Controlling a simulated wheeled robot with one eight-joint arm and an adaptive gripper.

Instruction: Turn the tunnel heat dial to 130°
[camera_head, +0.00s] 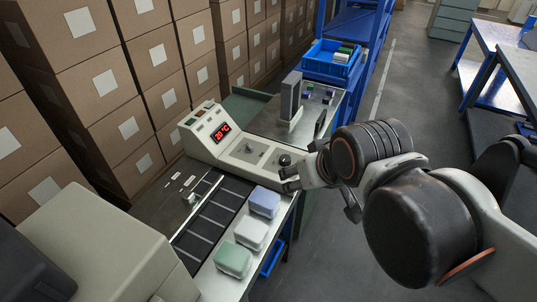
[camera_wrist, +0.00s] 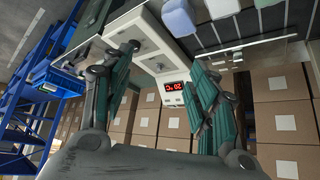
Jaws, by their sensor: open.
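A beige control panel (camera_head: 232,150) stands on the machine table, with a red lit display (camera_head: 222,131) that seems to read 20°C. A dark round dial (camera_head: 284,160) sits at the panel's right end, and a smaller grey knob (camera_head: 249,148) sits nearer the display. I cannot read which is the tunnel heat dial. My gripper (camera_head: 292,181) is beside the panel's right end, close to the dark dial. In the wrist view my gripper (camera_wrist: 163,62) is open and empty, its fingers spread over the panel (camera_wrist: 152,38). The display (camera_wrist: 173,86) shows between them. The left finger partly hides the panel's end.
Blue, white and green packs (camera_head: 250,233) lie on the table's front edge beside a dark conveyor (camera_head: 210,222). A grey upright post (camera_head: 291,97) and a blue crate (camera_head: 333,62) stand behind. Stacked cartons (camera_head: 150,55) line the left.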

